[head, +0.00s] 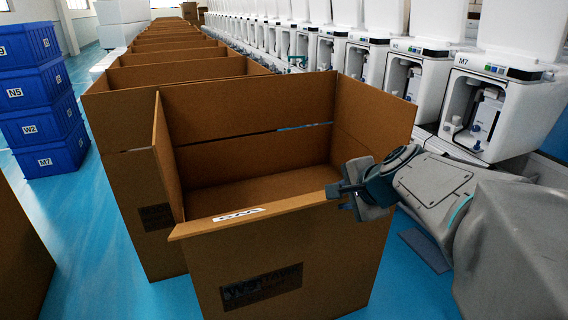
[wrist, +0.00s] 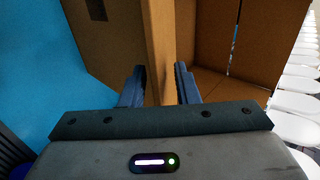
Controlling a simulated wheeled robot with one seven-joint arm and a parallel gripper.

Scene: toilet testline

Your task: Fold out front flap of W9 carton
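The nearest brown carton (head: 300,250) stands open, with a dark print on its front wall. Its front flap (head: 190,229) carries a white label too slanted to read surely; it shows as a narrow band along the front top edge, apparently tipped a little outward. The left, back and right flaps stand upright. My gripper (head: 345,192) is at the right end of the front flap. In the wrist view my gripper (wrist: 159,88) is open, one finger on each side of a cardboard panel (wrist: 160,50), apparently the front flap. Contact with the fingers is unclear.
More open cartons (head: 180,70) stand in a row behind. Stacked blue crates (head: 45,120) are at the left. White machines (head: 480,100) line the right side. Another carton (head: 20,250) is at the near left. Blue floor (head: 90,220) shows between them.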

